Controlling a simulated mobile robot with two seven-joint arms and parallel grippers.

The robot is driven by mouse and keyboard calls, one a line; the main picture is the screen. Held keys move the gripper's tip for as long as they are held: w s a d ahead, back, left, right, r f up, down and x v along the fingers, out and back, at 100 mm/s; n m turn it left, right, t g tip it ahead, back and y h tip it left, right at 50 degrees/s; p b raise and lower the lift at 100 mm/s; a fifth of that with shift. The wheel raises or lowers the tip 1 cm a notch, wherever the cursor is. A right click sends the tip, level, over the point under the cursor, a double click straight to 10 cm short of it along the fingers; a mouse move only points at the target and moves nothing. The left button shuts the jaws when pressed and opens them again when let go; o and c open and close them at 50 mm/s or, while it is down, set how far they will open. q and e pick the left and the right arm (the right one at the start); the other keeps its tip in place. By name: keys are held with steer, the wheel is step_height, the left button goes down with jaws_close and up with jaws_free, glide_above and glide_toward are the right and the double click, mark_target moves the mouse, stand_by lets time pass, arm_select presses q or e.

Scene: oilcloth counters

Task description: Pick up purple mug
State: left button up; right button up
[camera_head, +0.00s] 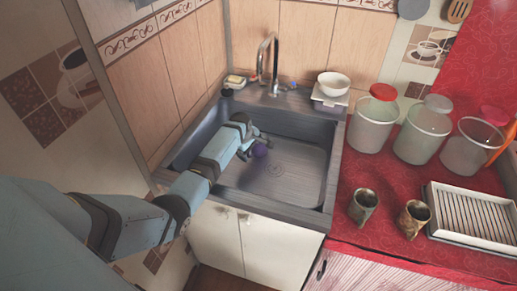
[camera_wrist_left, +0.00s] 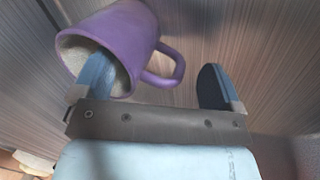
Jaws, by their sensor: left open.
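The purple mug (camera_head: 260,150) lies in the sink, beside my left gripper (camera_head: 248,146). In the left wrist view the purple mug (camera_wrist_left: 128,38) lies on its side, with its mouth towards the gripper and its handle to the right. My left gripper (camera_wrist_left: 155,83) is open. Its left finger overlaps the mug's mouth and seems to reach into it. Its right finger is apart from the mug, beyond the handle. The handle shows between the two fingers. In the head view my arm hides part of the sink. My right gripper is not in view.
The grey sink basin (camera_head: 312,176) has raised walls around the mug. A faucet (camera_head: 268,62) and a white bowl (camera_head: 333,83) stand behind it. Several jars, two cups (camera_head: 363,206) and a dish rack (camera_head: 474,213) occupy the red counter at right.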

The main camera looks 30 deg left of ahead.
arm_select(q)
steer(key=shift+w+f, duration=0.1)
steer(key=shift+f, duration=0.2)
steer(key=c, duration=1.5)
steer(key=shift+r, duration=0.1)
